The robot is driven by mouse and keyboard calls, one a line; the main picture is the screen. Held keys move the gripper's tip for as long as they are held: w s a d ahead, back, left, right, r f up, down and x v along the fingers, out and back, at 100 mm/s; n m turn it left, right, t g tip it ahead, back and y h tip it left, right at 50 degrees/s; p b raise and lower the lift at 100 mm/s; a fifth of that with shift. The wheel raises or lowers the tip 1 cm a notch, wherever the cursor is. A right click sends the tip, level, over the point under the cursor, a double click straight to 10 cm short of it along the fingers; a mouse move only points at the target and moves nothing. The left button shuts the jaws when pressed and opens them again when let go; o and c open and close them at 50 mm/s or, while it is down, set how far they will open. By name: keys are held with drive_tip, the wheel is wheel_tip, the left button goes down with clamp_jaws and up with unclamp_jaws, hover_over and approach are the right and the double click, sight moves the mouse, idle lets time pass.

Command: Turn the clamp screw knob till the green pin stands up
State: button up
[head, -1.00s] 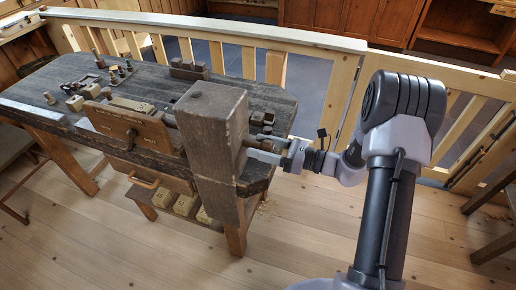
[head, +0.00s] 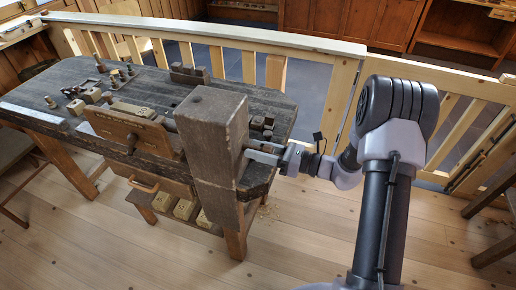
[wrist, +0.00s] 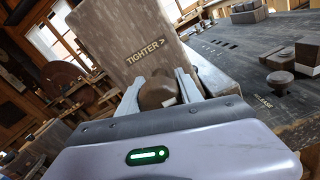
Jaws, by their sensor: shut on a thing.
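The clamp screw knob (wrist: 157,92) is brown and faceted. In the wrist view it sits between my two grey fingers, in front of a worn wooden block (wrist: 125,35) marked "TIGHTER" with an arrow to the right. My gripper (wrist: 161,86) is shut on the knob. In the head view my gripper (head: 262,154) reaches the right face of the tall wooden post (head: 215,150) at the bench end; the knob is hardly visible there. I cannot make out the green pin in either view.
A wooden railing (head: 300,42) runs behind; the floor (head: 300,220) in front is clear.

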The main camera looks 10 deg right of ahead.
drive_tip(key=m+p, duration=0.3)
drive_tip(key=shift+r, duration=0.25)
drive_tip(key=m+p, duration=0.3)
drive_tip(key=shift+f+p, duration=0.1)
drive_tip(key=shift+p, duration=0.2)
drive_tip(key=m+p, duration=0.4)
drive_tip(key=m, duration=0.3)
drive_tip(key=shift+f, duration=0.15)
drive_tip(key=m+p, duration=0.2)
drive_tip(key=m, duration=0.4)
drive_tip(key=shift+f, duration=0.1)
drive_tip(key=m+p, duration=0.1)
drive_tip(key=m, duration=0.5)
drive_tip(key=shift+f, duration=0.15)
drive_tip(key=shift+m, duration=0.3)
